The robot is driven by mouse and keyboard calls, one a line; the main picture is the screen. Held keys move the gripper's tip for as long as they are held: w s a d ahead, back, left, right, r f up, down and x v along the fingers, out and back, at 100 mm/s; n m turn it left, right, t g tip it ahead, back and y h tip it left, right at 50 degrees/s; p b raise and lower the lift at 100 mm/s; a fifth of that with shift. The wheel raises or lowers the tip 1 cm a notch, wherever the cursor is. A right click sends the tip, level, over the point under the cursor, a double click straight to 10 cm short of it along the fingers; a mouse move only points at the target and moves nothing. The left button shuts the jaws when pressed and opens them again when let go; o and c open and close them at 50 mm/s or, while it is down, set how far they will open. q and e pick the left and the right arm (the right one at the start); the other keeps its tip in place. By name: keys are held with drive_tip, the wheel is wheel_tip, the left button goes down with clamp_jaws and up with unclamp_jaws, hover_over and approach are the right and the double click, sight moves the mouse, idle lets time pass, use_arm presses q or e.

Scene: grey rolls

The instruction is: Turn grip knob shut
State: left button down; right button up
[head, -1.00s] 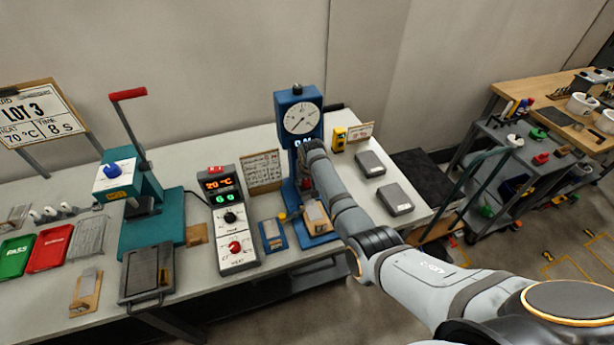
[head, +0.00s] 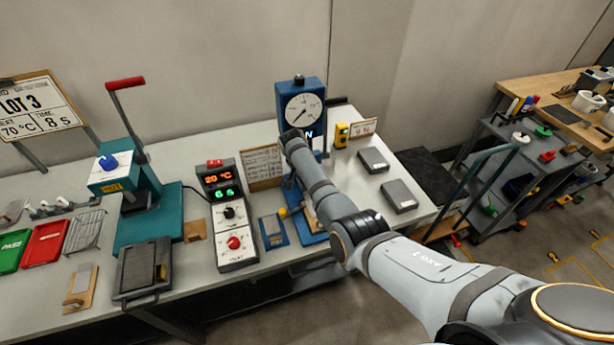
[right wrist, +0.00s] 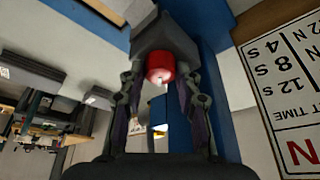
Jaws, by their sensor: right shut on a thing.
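The blue test stand (head: 300,88) with a round white dial (head: 304,111) stands at the middle of the bench. My right arm reaches in from the lower right, its wrist in front of the stand's column. The arm hides the gripper's fingers and the knob in the head view. In the right wrist view a red round knob (right wrist: 160,66) sits under a dark grey block at the blue column. My right gripper (right wrist: 160,88) has its two fingers on either side of the knob, shut on it. My left gripper is not in view.
A heat controller (head: 229,225) and a teal press (head: 150,222) stand to the left. Two grey blocks (head: 399,196) and a yellow device (head: 341,134) lie to the right. A card (head: 262,165) stands just left of the stand.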

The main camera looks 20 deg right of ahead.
idle(0.4)
drive_tip(key=o, duration=1.1)
drive_tip(key=shift+o, duration=0.2)
drive_tip(key=v, duration=1.2)
drive_tip(key=shift+w, duration=0.1)
